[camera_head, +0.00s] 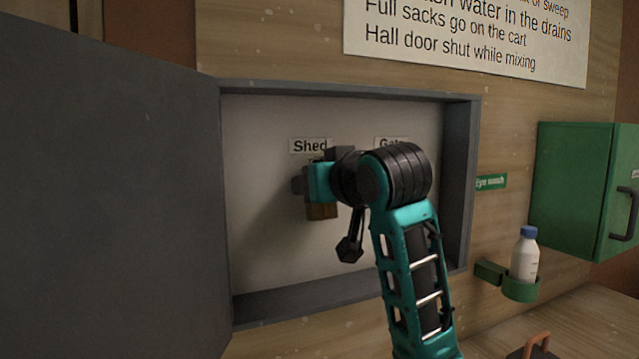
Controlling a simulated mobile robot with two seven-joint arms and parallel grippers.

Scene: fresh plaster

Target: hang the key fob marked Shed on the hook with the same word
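The open grey key cabinet (350,92) has a white back panel with a label reading Shed (310,146). My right gripper (318,183) is in front of the panel, just below this label. A brown fob (322,211) shows directly under the gripper, close to the panel. Its marking is not readable. The gripper's body hides its fingertips, so I cannot tell whether they grip the fob. The hook below the Shed label is mostly hidden by the gripper. My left gripper is not in view.
A second label, partly hidden, starts with "Gat" (389,142). The cabinet's grey door (110,200) stands open at left. At right are a green box (570,185), a white bottle (525,258) in a green holder (521,290), and a brown handle-like thing (538,343).

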